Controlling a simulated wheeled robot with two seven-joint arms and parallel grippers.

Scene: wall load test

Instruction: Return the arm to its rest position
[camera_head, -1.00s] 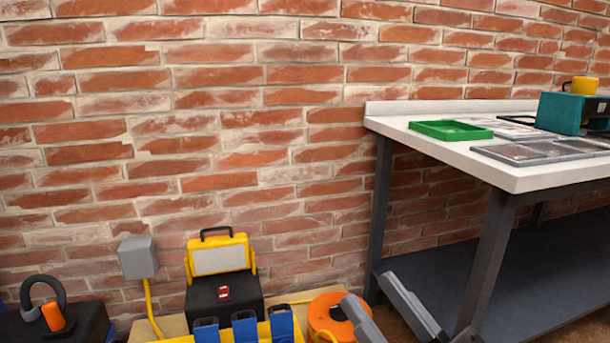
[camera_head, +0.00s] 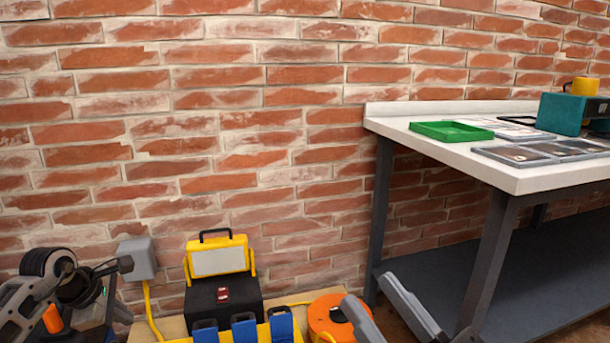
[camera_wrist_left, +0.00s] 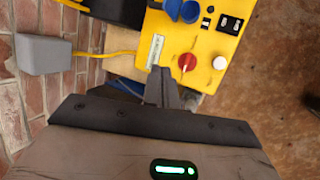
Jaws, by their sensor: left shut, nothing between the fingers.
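My left arm enters the head view at the lower left. Its gripper (camera_head: 123,265) is small there and overlaps the edge of the grey wall box (camera_head: 137,255). In the left wrist view the left gripper's fingers (camera_wrist_left: 160,75) are together and empty, over a gap beside a yellow panel (camera_wrist_left: 205,55) with a red knob (camera_wrist_left: 187,62). My right gripper (camera_head: 366,284) is at the bottom centre of the head view.
A black-and-yellow work light (camera_head: 220,259) stands by the brick wall, with blue-topped items in front of it and an orange reel (camera_head: 326,316) beside it. A white-topped workbench (camera_head: 460,165) stands at the right, carrying a green tray (camera_head: 451,131).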

